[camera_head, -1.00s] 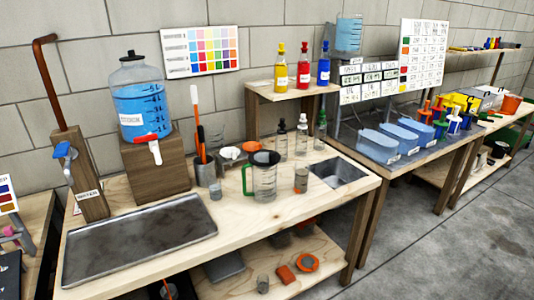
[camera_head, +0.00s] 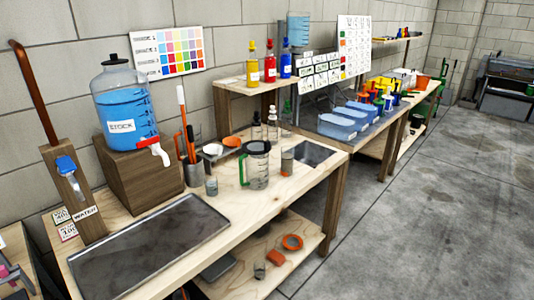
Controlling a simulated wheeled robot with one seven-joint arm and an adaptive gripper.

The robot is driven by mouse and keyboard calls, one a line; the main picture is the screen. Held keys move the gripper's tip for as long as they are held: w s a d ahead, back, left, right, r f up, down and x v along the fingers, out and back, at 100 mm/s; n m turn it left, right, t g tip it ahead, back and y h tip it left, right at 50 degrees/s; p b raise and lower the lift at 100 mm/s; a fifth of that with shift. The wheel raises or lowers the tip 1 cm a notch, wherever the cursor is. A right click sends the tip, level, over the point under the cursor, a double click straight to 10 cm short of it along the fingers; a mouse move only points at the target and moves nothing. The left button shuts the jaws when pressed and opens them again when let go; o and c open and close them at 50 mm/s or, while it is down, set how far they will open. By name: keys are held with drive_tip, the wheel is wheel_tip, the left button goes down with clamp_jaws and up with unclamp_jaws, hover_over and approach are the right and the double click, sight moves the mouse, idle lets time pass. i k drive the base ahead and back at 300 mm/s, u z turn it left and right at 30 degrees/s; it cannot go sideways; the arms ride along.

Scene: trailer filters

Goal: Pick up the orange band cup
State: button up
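A small cup that looks like the orange band cup (camera_head: 287,161) stands upright on the wooden bench, just right of the clear jug with a green handle (camera_head: 257,166). A plain clear cup (camera_head: 211,186) stands left of the jug. My gripper is not in view.
Clear bottles (camera_head: 272,127) stand behind. A blue stock dispenser (camera_head: 126,110) sits on a block at left. Open concrete floor (camera_head: 440,210) lies right.

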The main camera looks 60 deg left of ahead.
sight(287, 161)
drive_tip(key=u, duration=1.55)
